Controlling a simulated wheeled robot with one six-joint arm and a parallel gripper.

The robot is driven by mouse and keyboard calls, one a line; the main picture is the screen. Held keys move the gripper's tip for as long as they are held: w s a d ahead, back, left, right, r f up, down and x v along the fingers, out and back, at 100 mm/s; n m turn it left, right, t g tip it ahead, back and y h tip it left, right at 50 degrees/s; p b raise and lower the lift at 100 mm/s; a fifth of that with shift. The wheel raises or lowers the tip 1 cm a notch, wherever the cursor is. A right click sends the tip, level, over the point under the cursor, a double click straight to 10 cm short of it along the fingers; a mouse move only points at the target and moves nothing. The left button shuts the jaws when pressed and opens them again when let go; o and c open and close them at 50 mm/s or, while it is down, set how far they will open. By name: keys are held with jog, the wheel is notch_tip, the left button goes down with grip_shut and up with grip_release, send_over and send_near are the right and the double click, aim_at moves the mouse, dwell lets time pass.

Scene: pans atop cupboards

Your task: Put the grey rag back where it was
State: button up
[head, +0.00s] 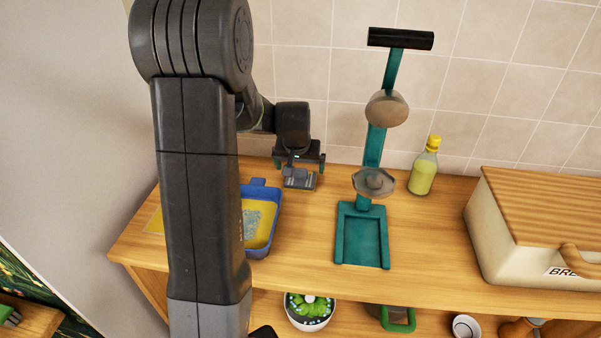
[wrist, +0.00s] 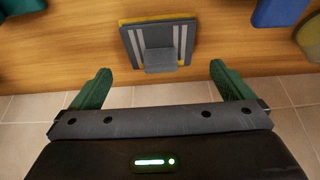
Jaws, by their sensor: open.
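A flat grey piece with pale stripes, which looks like the grey rag (head: 300,181), lies on the wooden counter near the tiled wall.
A blue tray (head: 263,236) with yellow inside stands left of the rag, partly hidden by my arm. A teal press stand (head: 363,238) stands to the right. Farther right are a yellow-capped bottle (head: 424,170) and a bread box (head: 515,245). Bare counter lies before the rag.

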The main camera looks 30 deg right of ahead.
aim_at(301, 169)
jog(key=v, duration=0.6)
jog(key=shift+r, duration=0.3)
jog(key=shift+s+a+f, duration=0.1)
jog(key=x, duration=1.2)
jog(key=shift+f, duration=0.35)
jog(key=shift+r, duration=1.25)
